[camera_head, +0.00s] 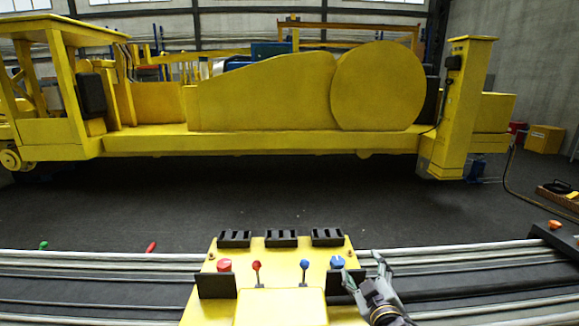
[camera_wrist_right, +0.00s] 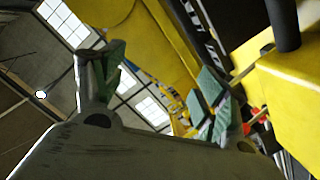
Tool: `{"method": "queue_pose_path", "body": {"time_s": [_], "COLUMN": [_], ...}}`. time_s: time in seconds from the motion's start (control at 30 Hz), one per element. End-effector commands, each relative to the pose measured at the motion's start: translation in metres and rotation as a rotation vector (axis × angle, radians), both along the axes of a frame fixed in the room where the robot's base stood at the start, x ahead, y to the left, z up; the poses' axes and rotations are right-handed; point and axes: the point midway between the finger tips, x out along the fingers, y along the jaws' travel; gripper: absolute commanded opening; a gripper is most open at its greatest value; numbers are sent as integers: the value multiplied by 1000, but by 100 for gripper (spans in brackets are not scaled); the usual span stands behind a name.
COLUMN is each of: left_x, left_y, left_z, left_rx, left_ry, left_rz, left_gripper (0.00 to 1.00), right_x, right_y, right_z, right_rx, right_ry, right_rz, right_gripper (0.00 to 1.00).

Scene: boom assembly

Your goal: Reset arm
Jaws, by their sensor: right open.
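My right gripper (camera_head: 364,269) is at the right front of the yellow control panel (camera_head: 292,252) in the head view. Its fingers are spread, close to the blue knob (camera_head: 337,262) at the panel's right side. I cannot tell whether a finger touches the knob. In the right wrist view the two green-padded fingers of this gripper (camera_wrist_right: 160,84) stand wide apart with nothing between them. The panel also carries a red knob (camera_head: 224,265), a red-topped lever (camera_head: 256,267) and a blue-topped lever (camera_head: 304,266). My left gripper is in neither view.
Long metal rails (camera_head: 100,270) run left and right of the panel. A large yellow machine (camera_head: 270,95) stands beyond a stretch of dark open floor (camera_head: 230,195). A yellow box (camera_head: 545,139) is at the far right. A black tray (camera_head: 558,196) lies at the right edge.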

Motion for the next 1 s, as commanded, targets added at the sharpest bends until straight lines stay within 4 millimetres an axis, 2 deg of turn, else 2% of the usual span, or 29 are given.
{"method": "queue_pose_path", "body": {"time_s": [0.03,0.27,0.5,0.7,1.0], "left_x": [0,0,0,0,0], "left_y": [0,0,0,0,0], "left_z": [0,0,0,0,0], "left_rx": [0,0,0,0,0], "left_ry": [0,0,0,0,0], "left_rz": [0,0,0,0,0], "left_gripper": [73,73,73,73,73], "right_x": [-7,-50,-113,-163,-211], "right_y": [-6,-25,-34,-34,-31], "right_z": [-16,-86,-150,-184,-207], "right_rx": [28,153,265,330,382], "right_ry": [57,337,634,835,1014], "right_rz": [-24,-124,-212,-258,-292], "right_gripper": [73,73,73,73,73]}}
